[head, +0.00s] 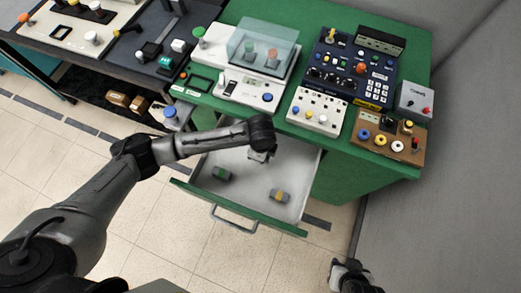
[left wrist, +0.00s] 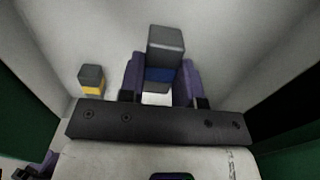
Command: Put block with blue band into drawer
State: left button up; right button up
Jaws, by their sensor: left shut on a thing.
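The block with the blue band (left wrist: 165,58) is grey and sits between the fingers of my left gripper (left wrist: 162,85), which is shut on it. In the head view, my left arm reaches over the open drawer (head: 240,212), and the left gripper (head: 261,156) hangs over the drawer's inside. The held block is hard to make out there. In the left wrist view, the pale drawer interior lies around and below the block. My right gripper (head: 350,272) is at the bottom edge of the head view, away from the drawer; its opening is unclear.
A block with a green band (head: 221,173) and a block with a yellow band (head: 279,195) lie apart in the drawer. The green cabinet top (head: 340,165) carries several control panels and a clear-covered box (head: 263,48). A dark bench stands at the left.

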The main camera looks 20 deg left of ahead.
pick_arm(q)
jog(key=shift+f+b, duration=0.95)
jog(key=shift+f, duration=1.1)
jog(key=o, duration=1)
jog(key=shift+f, duration=0.1)
notch_tip(320, 180, up, 10)
jog(key=p, duration=0.3)
jog(key=shift+r+p, duration=0.25)
jog(key=shift+p, duration=0.1)
jog(key=shift+r, duration=0.85)
